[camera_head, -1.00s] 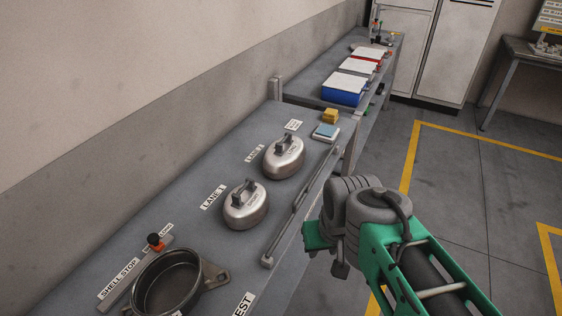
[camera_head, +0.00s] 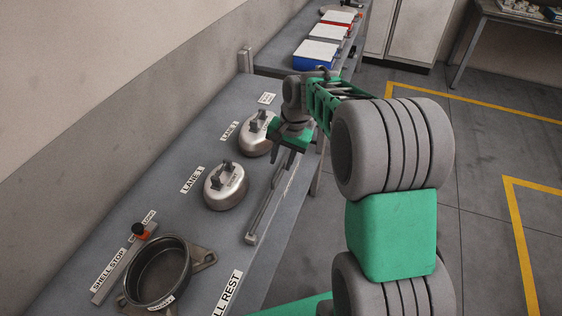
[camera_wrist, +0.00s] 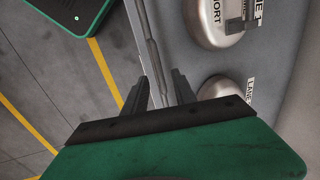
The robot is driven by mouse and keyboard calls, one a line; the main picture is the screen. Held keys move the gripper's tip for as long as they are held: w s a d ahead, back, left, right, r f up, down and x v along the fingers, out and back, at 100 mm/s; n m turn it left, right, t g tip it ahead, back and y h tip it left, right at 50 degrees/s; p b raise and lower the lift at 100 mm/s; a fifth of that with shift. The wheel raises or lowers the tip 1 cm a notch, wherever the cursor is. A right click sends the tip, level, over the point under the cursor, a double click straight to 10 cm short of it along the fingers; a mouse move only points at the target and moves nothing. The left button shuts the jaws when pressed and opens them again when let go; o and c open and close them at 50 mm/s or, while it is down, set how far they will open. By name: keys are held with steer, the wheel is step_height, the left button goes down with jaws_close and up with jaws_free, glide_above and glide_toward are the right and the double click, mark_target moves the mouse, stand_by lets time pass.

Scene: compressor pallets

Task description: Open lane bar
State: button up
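The lane bar (camera_head: 266,208) is a thin grey rail along the front edge of the bench, beside the two lanes. It looks closed across their front side. My gripper (camera_head: 278,157) is over the bar's far end, pointing down. In the wrist view my gripper (camera_wrist: 160,88) has its two dark fingers apart, with the bar (camera_wrist: 150,50) running between them. Whether the fingers touch it, I cannot tell. The silver shell at Lane 1 (camera_head: 226,186) and the one at Lane 2 (camera_head: 256,138) stand behind the bar; my gripper partly covers the far one.
A dark round shell rest (camera_head: 160,272) is at the near end, beside the orange-knobbed shell stop (camera_head: 139,231). A blue bin (camera_head: 316,55) and a red bin stand on the farther bench. The floor right of the bench is clear, with yellow lines.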

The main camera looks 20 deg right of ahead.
steer(key=shift+w+a+f, duration=0.1)
steer(key=shift+a+f, duration=0.05)
steer(key=shift+f, duration=0.8)
jaws_close()
stand_by(0.7)
